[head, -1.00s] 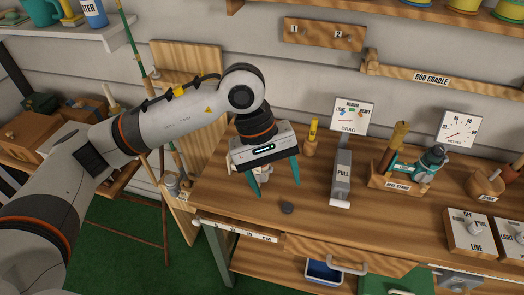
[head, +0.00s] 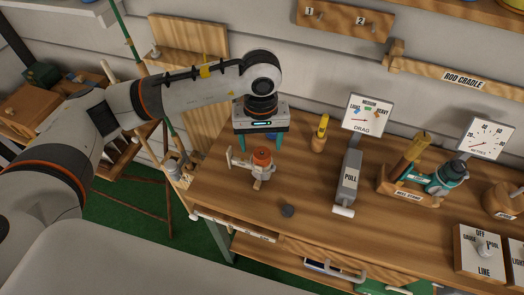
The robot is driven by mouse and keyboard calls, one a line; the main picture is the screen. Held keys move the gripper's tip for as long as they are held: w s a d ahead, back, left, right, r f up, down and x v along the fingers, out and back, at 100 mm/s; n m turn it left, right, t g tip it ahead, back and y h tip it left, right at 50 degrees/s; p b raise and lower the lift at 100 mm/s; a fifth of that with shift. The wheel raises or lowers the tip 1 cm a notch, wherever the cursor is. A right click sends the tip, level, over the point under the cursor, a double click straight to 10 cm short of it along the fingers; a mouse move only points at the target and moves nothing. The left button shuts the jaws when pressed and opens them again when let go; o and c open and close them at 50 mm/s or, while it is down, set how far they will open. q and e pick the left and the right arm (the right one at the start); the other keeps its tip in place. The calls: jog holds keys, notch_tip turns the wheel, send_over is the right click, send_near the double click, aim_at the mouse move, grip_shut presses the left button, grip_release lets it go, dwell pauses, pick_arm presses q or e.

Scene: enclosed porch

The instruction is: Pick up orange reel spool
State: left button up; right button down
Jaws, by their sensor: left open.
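A small reel with an orange spool (head: 262,157) on top stands on the wooden workbench (head: 310,235), near its left end. It has a pale body and a crank arm that points left. My left gripper (head: 259,143) comes in from the left and points down. Its two teal fingers are apart with nothing seen between them. In the picture they are just above and behind the orange spool, which is in full view. I cannot tell whether the fingers touch the bench. My right gripper is not in view.
A dark round knob (head: 287,211) lies in front of the reel. To the right stand a wooden peg with a yellow top (head: 320,133), a grey PULL lever (head: 347,180) and a reel stand (head: 410,190). A wooden panel (head: 190,80) rises behind my left arm.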

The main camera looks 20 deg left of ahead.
aim_at(262, 154)
pick_arm(q)
jog(key=shift+w+f, duration=0.1)
jog(key=shift+f, duration=0.2)
notch_tip(262, 154, down, 4)
jog(key=p, duration=0.3)
jog(key=shift+d+f, duration=0.1)
jog(key=shift+f, duration=0.3)
jog(key=shift+w+f, duration=0.1)
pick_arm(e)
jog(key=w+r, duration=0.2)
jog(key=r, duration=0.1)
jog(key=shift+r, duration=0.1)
pick_arm(q)
jog(key=shift+c, duration=0.9)
jog(key=c, duration=0.9)
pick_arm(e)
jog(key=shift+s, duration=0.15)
